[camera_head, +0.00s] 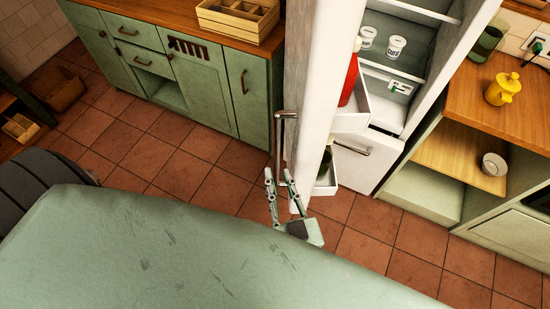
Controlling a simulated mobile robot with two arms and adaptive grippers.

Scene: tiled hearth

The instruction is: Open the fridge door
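The white fridge door (308,85) stands swung open, seen nearly edge-on, with shelves on its inner side. The fridge interior (408,50) shows to its right. The door's bar handle (280,135) runs along its left, outer side. My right gripper (279,173) is at the lower end of this handle, its two fingers spread and pointing up the picture. The fingers appear to be on either side of the handle's lower end; I cannot tell if they touch it. My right arm is hidden. My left gripper is not in view.
A red bottle (350,78) stands in a door shelf. Green cabinets (205,95) stand left of the door, a wooden counter (500,98) right. A large worn green surface (170,250) fills the foreground. Tiled floor (200,145) is clear between the cabinets and this surface.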

